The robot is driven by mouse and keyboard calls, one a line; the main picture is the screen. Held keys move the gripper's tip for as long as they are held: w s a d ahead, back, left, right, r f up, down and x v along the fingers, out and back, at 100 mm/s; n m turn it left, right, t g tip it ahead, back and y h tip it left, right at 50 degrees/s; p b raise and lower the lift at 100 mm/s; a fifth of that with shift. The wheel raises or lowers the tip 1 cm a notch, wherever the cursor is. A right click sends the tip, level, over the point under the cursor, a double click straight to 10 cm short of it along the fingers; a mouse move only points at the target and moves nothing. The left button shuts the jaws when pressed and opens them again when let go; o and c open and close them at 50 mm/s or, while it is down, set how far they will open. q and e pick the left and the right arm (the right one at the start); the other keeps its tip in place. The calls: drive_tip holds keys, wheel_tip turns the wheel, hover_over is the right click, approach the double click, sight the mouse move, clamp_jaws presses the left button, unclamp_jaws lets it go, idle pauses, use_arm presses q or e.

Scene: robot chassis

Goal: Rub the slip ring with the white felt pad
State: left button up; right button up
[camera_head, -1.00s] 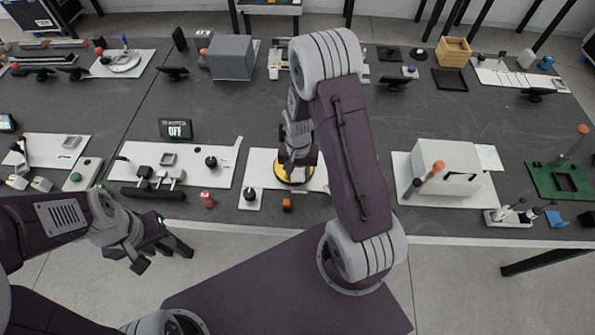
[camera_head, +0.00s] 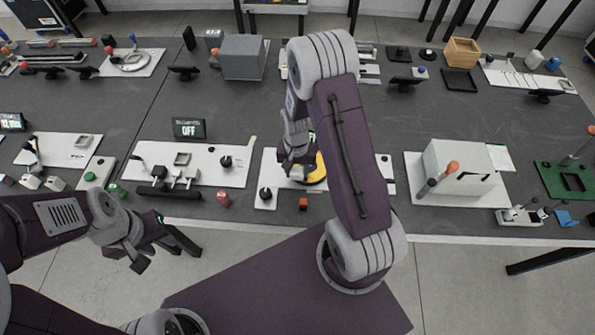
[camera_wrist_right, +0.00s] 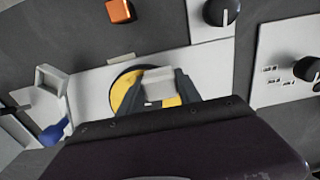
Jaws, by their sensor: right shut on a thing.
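A round yellow disc with a dark rim, which I take for the slip ring (camera_head: 319,169), sits on a white board at the front middle of the bench. My right gripper (camera_head: 298,172) is over its left part in the head view. In the right wrist view, the gripper (camera_wrist_right: 160,90) is shut on a white block, the felt pad (camera_wrist_right: 158,84). The pad overlaps the yellow disc (camera_wrist_right: 124,92); whether it touches is unclear. The gripper and pad hide part of the disc. My left gripper (camera_head: 168,250) is open and empty, in front of the bench edge.
An orange cube (camera_head: 303,203) and a black knob (camera_head: 265,194) are close by. A red can-like object (camera_head: 223,199) stands at the front edge. A white box (camera_head: 458,168) is to the right and a display reading OFF (camera_head: 189,128) to the left.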

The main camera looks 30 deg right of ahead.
wheel_tip(320, 180, up, 3)
drive_tip(key=shift+w+a+p, duration=0.1)
drive_tip(key=shift+p, duration=0.25)
drive_tip(key=shift+s+d+r+p, duration=0.15)
drive_tip(key=shift+r+p, duration=0.2)
drive_tip(key=shift+s+d+r+p, duration=0.15)
drive_tip(key=shift+r+p, duration=0.2)
drive_tip(key=shift+d+r+p, duration=0.1)
drive_tip(key=shift+r+p, duration=0.2)
drive_tip(key=shift+r, duration=0.05)
drive_tip(key=shift+w+a+r+p, duration=0.15)
drive_tip(key=shift+a+r+p, duration=0.05)
drive_tip(key=shift+r+p, duration=0.9)
drive_tip(key=shift+r, duration=0.3)
drive_tip(key=shift+r+p, duration=0.25)
drive_tip(key=shift+p, duration=0.15)
drive_tip(key=shift+d, duration=0.1)
drive_tip(key=shift+f, duration=0.1)
